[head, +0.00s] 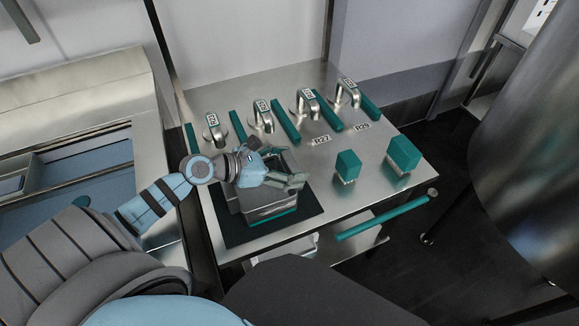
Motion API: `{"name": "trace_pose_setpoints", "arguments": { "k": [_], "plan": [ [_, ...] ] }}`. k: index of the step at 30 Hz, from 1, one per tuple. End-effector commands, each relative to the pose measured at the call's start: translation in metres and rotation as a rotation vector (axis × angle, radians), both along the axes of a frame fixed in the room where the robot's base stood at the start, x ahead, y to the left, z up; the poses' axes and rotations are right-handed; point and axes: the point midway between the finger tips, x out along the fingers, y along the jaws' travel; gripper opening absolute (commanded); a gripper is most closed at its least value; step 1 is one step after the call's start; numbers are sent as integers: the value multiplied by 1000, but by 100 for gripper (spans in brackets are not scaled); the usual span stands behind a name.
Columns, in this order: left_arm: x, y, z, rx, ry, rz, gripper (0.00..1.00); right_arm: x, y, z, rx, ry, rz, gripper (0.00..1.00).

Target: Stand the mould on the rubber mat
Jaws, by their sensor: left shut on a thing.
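The mould (246,206) looks like a boxy metal block with a teal strip low on its front right side. It is upright over the dark rubber mat (236,238) at the front left of the steel table. I cannot tell whether its base touches the mat. My left gripper (290,180) reaches in from the left and is shut on the mould at its top. The gripper and wrist hide part of the mould's top and far side. My right gripper is not in view.
Several metal taps with labels (307,102) and teal bars line the back of the steel table (340,205). Two teal-topped blocks (348,164) (403,153) stand to the right. A teal rail (385,217) runs along the front. A blue-lined basin (80,185) is at left.

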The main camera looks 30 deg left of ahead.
Motion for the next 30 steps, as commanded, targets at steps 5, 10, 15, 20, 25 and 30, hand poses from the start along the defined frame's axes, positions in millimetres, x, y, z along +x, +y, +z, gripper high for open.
{"name": "trace_pose_setpoints", "arguments": {
  "k": [5,10,15,20,25,30],
  "plan": [
    [0,0,1,0,-1,0,22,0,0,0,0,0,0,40],
    [0,0,-1,0,0,0,91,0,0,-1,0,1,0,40],
    [0,0,-1,0,0,0,95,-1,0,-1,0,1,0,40],
    [0,0,-1,0,0,0,95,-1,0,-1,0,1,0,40],
    [-4,3,4,2,1,1,95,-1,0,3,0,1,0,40],
    [-27,19,15,7,4,-4,95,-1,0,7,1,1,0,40]
  ]
}}
